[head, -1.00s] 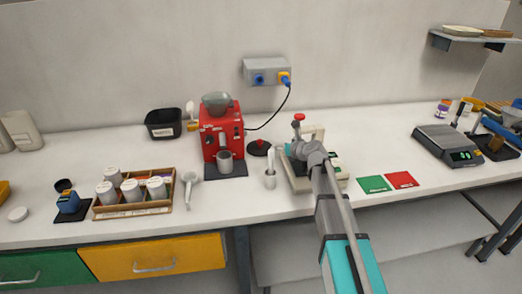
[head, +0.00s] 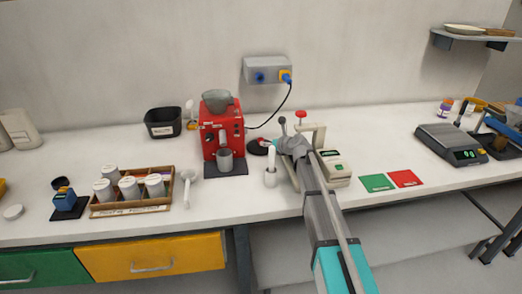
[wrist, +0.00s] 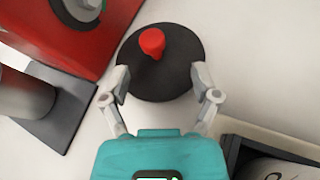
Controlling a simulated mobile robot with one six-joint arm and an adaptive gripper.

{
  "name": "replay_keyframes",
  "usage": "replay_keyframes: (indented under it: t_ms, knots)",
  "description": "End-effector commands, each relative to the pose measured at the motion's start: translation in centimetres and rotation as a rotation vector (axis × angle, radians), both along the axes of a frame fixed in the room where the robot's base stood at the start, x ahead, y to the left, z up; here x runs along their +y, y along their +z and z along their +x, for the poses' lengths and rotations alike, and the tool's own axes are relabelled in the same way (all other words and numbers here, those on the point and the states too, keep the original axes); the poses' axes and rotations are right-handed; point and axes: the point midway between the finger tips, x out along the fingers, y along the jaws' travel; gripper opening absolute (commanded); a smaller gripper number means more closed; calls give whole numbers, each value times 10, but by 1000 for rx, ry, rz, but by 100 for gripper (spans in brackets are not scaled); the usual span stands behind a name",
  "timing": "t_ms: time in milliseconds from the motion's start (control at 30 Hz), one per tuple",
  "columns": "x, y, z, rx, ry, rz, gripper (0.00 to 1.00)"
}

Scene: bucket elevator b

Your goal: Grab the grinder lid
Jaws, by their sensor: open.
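The grinder lid (wrist: 178,81) is a flat black disc with a red knob, lying on the white bench. In the head view the lid (head: 256,149) is just right of the red grinder (head: 209,140), partly hidden by my arm. My gripper (wrist: 161,78) is open and empty in the wrist view. Its two fingertips overlap the near left and right edges of the disc in the picture, with the red knob a little beyond them. I cannot tell whether they touch the disc. In the head view the gripper (head: 275,144) is just right of the lid.
A beige device (head: 336,170) stands right of the lid, partly behind my arm. A white cup with a tool (head: 270,178) is in front. The grinder stands on a dark mat (head: 238,170) with a metal cup (head: 225,160). A black cable hangs behind.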

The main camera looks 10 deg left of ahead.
Motion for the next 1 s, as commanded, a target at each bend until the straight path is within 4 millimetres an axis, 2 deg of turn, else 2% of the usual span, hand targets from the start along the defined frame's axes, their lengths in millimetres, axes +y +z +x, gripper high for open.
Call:
replay_keyframes:
  t_ms: [533, 833, 1000]
  knots:
    - [5, -2, 6, 0, -1, 0, 79]
    - [30, -5, 26, 0, -1, 1, 79]
    - [38, -12, 36, 0, -2, 0, 79]
